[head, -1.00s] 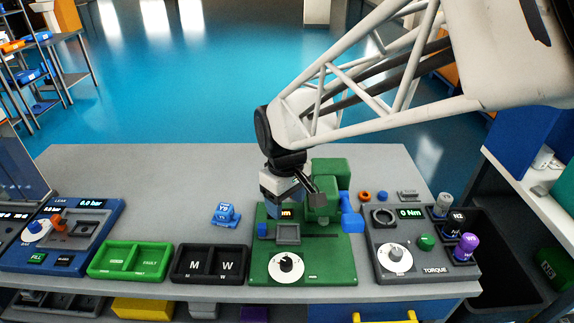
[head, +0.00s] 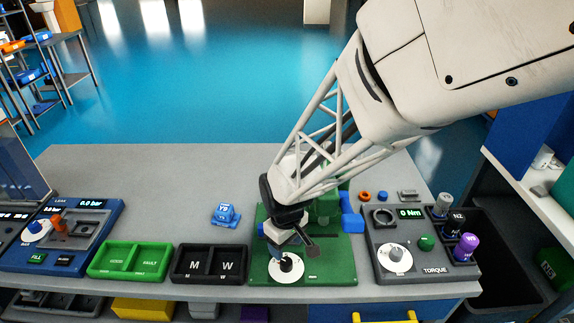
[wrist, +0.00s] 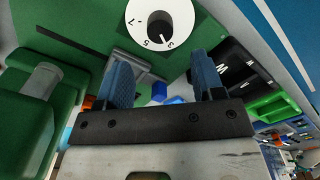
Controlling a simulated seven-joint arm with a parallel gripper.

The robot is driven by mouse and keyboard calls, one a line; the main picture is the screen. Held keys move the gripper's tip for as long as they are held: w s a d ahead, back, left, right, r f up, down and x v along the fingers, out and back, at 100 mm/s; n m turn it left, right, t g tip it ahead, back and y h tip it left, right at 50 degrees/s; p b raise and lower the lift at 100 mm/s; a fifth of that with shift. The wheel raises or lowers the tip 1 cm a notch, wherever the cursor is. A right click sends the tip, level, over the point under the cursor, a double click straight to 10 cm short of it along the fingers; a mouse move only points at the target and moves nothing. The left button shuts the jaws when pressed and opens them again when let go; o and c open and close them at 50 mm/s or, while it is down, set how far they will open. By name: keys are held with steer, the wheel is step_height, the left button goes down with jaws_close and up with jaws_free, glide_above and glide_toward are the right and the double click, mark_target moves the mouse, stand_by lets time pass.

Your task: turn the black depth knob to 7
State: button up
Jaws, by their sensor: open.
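The black depth knob (head: 287,264) sits at the centre of a white dial on the front of the green station (head: 335,270). In the wrist view the knob (wrist: 161,24) shows at the top, with 3, 5 and 7 readable around the white dial (wrist: 184,14). My gripper (head: 290,246) is just above and behind the knob in the head view, partly covering the station. In the wrist view my gripper (wrist: 161,65) is open and empty, its blue fingers apart and the knob beyond their tips.
The torque station (head: 420,262) stands to the right. A black M/W tray (head: 210,280), a green tray (head: 130,275) and the blue leak station (head: 90,235) stand to the left. A blue block (head: 226,213) sits behind the trays. The table's back left is clear.

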mark_target(286, 261)
steer(key=shift+f, duration=3.85)
steer(key=c, duration=0.9)
